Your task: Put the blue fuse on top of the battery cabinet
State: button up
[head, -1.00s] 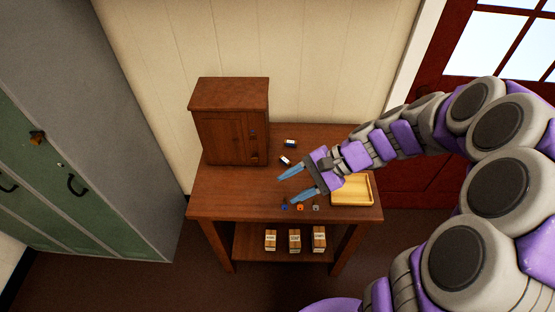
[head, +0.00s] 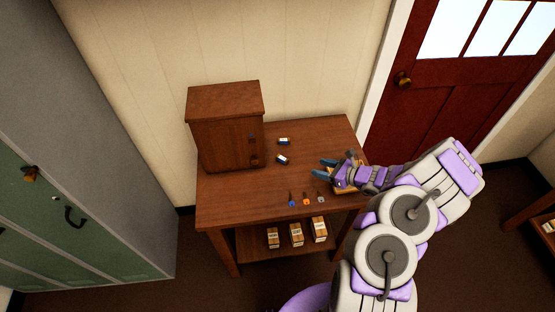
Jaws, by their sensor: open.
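The blue fuse (head: 292,203) looks like the small blue piece at the table's front edge, left of an orange one and a grey one. The wooden cabinet (head: 223,130), which I take as the battery cabinet, stands at the table's back left with a flat, bare top (head: 224,98). My gripper (head: 319,168) is open and empty over the table's right part. Its blue fingers point left, behind and to the right of the blue fuse, apart from it.
Orange (head: 306,201) and grey (head: 321,199) pieces lie beside the blue one. Two small dark-and-white cylinders (head: 284,141) (head: 282,159) lie right of the cabinet. A yellow tray (head: 342,190) is mostly hidden by my gripper. Several labelled boxes (head: 296,235) stand on the lower shelf.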

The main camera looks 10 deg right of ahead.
jog(key=shift+a+f, duration=0.15)
jog(key=shift+f, duration=0.2)
jog(key=b, duration=0.3)
send_near(285, 159)
jog(key=x, duration=0.3)
jog(key=shift+s+a+f, duration=0.1)
jog(key=shift+a, duration=0.15)
jog(key=shift+w+a, duration=0.3)
jog(key=shift+a, duration=0.2)
jog(key=x, duration=0.2)
jog(key=b+x, duration=0.1)
jog(key=x, duration=0.1)
jog(key=shift+w+d+f, duration=0.15)
jog(key=shift+d+f, duration=0.1)
jog(key=shift+d, duration=0.1)
jog(key=shift+w+a+f, duration=0.1)
jog(key=shift+w+a, duration=0.15)
jog(key=shift+a, duration=0.15)
jog(key=shift+d, duration=0.1)
grip_shut()
